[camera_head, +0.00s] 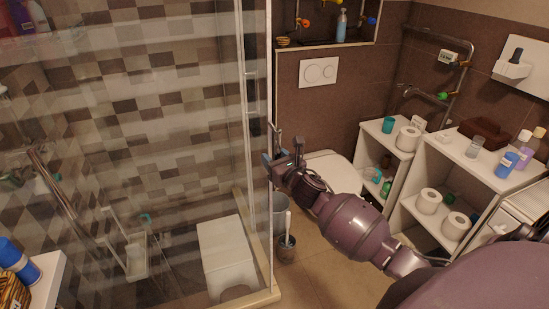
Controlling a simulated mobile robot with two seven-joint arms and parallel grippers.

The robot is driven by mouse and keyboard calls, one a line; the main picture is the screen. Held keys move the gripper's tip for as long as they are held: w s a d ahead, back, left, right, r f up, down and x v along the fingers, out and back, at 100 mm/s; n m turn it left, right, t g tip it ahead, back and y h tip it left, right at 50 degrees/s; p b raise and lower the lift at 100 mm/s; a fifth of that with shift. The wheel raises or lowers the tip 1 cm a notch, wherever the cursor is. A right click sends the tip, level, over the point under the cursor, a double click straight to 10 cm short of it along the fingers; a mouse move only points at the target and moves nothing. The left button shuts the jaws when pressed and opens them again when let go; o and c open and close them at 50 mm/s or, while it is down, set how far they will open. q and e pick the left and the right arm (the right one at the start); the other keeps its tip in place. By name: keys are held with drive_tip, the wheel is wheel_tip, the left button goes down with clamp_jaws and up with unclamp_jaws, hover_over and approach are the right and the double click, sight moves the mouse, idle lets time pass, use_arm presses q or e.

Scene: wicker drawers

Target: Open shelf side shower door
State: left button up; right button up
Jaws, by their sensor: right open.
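The glass shower enclosure fills the left half of the head view. Its shower door (256,150) has a tall pale vertical edge near the middle of the picture. A slim handle (250,75) shows on the glass near that edge. I cannot tell for sure whether the door stands slightly open. My right gripper (283,150) is open and empty, with its fingers pointing up and left beside the door edge. One finger overlaps the edge in the picture; I cannot tell whether it touches. My left gripper is not in view.
A white stool (222,250) stands inside the shower. A toilet (333,170), a bin and a toilet brush (287,242) are near my right arm. White shelves (440,165) with rolls and bottles stand at the right. Some tan floor (330,280) is clear.

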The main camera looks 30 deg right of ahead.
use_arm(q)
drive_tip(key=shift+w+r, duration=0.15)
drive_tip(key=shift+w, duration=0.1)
use_arm(e)
clamp_jaws()
drive_tip(key=shift+a, duration=0.1)
approach(196, 164)
drive_tip(key=w, duration=0.5)
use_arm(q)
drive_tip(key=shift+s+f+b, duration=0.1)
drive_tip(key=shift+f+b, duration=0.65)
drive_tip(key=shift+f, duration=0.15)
use_arm(e)
drive_tip(key=w+a, duration=0.1)
drive_tip(key=a, duration=0.4)
drive_tip(key=w+a, duration=0.1)
drive_tip(key=a, duration=0.4)
drive_tip(key=w+a, duration=0.1)
drive_tip(key=a, duration=0.5)
drive_tip(key=shift+w, duration=0.4)
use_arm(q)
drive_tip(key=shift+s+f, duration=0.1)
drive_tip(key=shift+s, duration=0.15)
use_arm(e)
unclamp_jaws()
